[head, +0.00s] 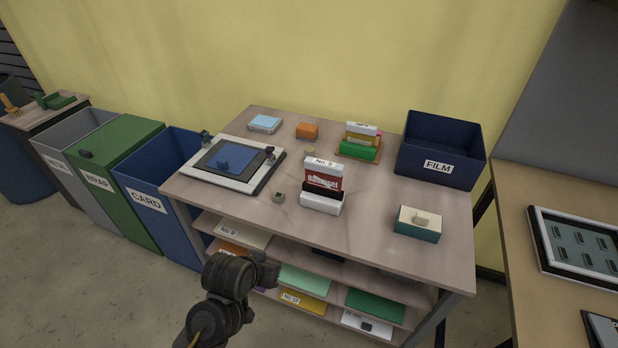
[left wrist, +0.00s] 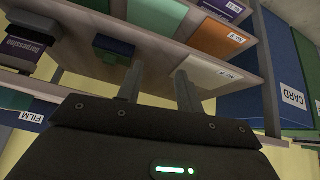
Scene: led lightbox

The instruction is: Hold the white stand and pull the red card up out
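The white stand (head: 320,205) stands upright near the front middle of the table. The red card (head: 323,180) stands upright in it, with a white top strip reading "No. 6" and a black band at its lower part. My left gripper (head: 268,270) is in front of the shelves, below and to the left of the stand, touching neither. In the left wrist view its two fingers (left wrist: 160,85) are apart with nothing between them. I cannot make out the stand in the left wrist view. My right gripper is in neither view.
A white-and-teal box (head: 418,223) is to the right. The CARD bin (head: 150,190) adjoins the left edge.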

